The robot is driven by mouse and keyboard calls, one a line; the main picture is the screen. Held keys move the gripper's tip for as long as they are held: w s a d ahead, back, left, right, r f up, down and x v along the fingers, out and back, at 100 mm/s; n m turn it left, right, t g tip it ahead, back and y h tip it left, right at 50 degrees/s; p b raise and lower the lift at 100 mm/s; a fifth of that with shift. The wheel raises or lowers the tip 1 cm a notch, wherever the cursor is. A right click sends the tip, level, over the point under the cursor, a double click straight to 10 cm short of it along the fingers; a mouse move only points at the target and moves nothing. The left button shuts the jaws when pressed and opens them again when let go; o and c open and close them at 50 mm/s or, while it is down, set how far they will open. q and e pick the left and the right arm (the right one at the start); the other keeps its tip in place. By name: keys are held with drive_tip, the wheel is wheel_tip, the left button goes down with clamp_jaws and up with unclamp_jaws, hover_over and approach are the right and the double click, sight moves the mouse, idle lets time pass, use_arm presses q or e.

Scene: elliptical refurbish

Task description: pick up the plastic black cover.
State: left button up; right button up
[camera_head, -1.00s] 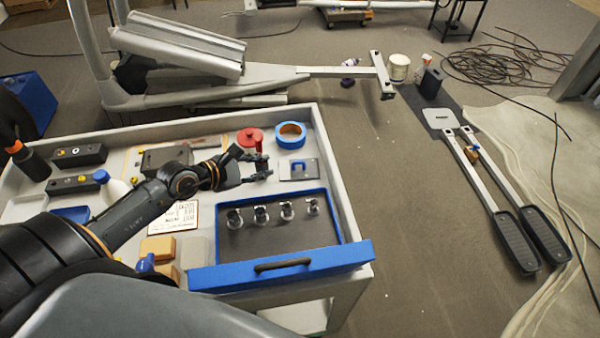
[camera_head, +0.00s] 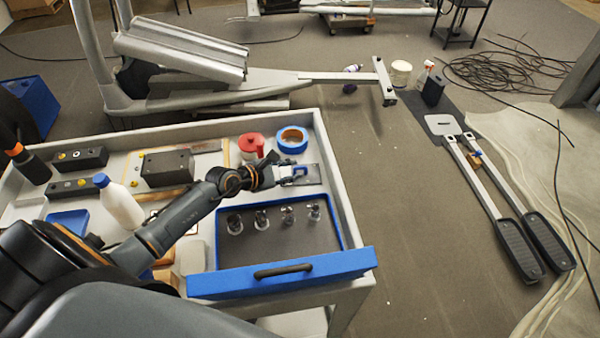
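A black box-shaped piece (camera_head: 168,167), which may be the plastic black cover, sits on the back-middle of the white cart top. Another black upright box (camera_head: 433,87) stands on the floor mat at the right; I cannot tell for certain which is the cover. My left gripper (camera_head: 283,171) is over the cart's right side, to the right of the black piece and apart from it.
The cart (camera_head: 334,190) also carries a red container (camera_head: 251,145), blue tape roll (camera_head: 292,140), white bottle (camera_head: 121,203) and a blue-fronted drawer (camera_head: 285,273) with several metal fittings. Floor right of the cart is clear up to two long pedal bars (camera_head: 490,200).

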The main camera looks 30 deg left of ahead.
sight(297, 169)
use_arm(q)
drive_tip(key=x, duration=0.3)
drive_tip(key=shift+w+f, duration=0.25)
drive_tip(key=shift+f, duration=0.05)
drive_tip(key=shift+s, duration=0.1)
clamp_jaws()
drive_tip(key=shift+r, duration=0.1)
